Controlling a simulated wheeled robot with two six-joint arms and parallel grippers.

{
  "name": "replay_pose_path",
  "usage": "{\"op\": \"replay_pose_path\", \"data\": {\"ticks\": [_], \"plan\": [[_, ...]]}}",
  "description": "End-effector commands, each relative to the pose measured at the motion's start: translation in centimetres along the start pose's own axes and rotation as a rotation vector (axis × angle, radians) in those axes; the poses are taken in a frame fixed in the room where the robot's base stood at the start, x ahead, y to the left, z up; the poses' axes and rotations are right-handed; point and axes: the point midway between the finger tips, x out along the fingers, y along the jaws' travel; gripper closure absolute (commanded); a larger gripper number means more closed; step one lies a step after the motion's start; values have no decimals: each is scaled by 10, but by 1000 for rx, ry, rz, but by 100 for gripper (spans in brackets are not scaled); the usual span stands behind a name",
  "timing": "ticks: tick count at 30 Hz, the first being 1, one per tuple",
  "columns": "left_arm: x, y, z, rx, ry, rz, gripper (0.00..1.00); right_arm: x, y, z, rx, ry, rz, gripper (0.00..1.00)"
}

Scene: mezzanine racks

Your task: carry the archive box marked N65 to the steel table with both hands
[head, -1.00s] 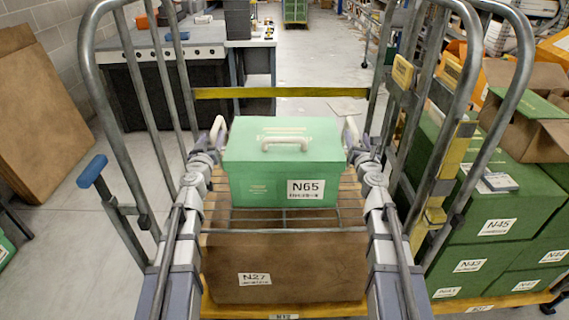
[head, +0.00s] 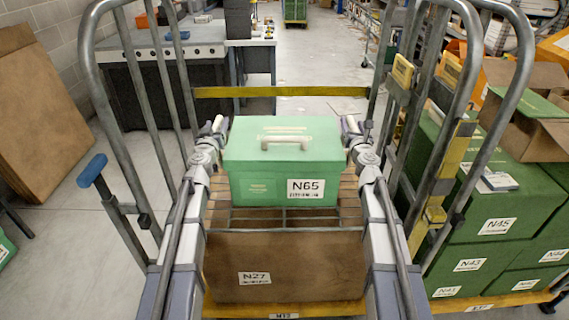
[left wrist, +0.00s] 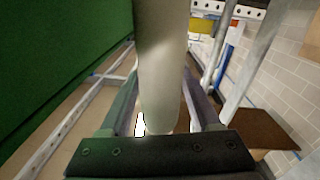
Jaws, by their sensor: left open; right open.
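The green archive box marked N65 (head: 257,187) sits upright on a wire shelf (head: 240,219) in a roll cage, with a pale handle on its lid. My left gripper (head: 217,126) is open close beside the box's left side. In the left wrist view a pale bar (left wrist: 162,70) runs between its open fingers (left wrist: 160,118), with a green wall to the left; the bar looks like a side handle. My right gripper (head: 353,126) is open close beside the box's right side; its fingertips are hard to make out. The steel table (head: 155,52) stands at the back left.
The cage's grey side rails (head: 132,90) rise on both sides. A yellow bar (head: 280,92) crosses behind the box. A brown box marked N27 (head: 310,265) is below. Green boxes (head: 480,225) stack at right. Brown boards (head: 40,115) lean at left.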

Motion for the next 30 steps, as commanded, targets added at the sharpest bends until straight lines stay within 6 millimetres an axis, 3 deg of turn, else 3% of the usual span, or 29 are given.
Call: {"op": "replay_pose_path", "data": {"ticks": [2, 19, 30], "plan": [[0, 0, 0, 0, 0, 0, 37, 0, 0, 0, 0, 0, 0, 37], [0, 0, 0, 0, 0, 0, 100, 0, 0, 0, 0, 0, 0, 100], [0, 0, 0, 0, 0, 0, 100, 0, 0, 0, 0, 0, 0, 100]]}}
